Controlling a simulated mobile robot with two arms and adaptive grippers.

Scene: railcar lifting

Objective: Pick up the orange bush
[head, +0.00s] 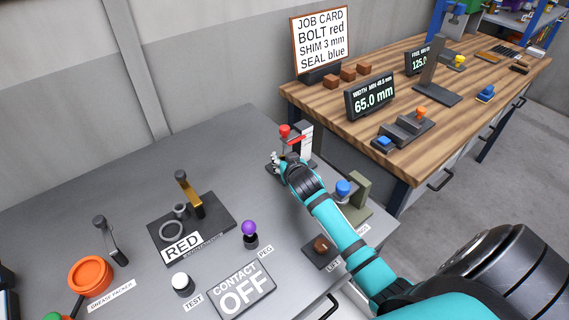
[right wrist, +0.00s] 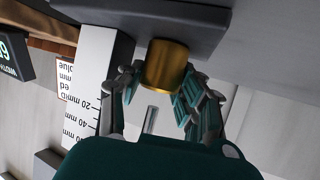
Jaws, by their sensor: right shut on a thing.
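My right gripper (head: 277,160) is at the scale stand (head: 307,138) on the grey bench. In the right wrist view the right gripper (right wrist: 160,85) is shut on a short gold-orange cylinder (right wrist: 166,66), which I take as the orange bush. The fingers are on both sides of it. Its far end meets or nearly meets a dark plate (right wrist: 205,22); I cannot tell if they touch. In the head view the cylinder is hidden by the gripper. My left gripper is not in view.
The stand's white scale is close beside the fingers, with a red knob (head: 285,130) above. A blue-knobbed fixture (head: 343,188) stands right of my arm, and a purple-knobbed peg (head: 249,229) is to its left. The back left of the bench is clear.

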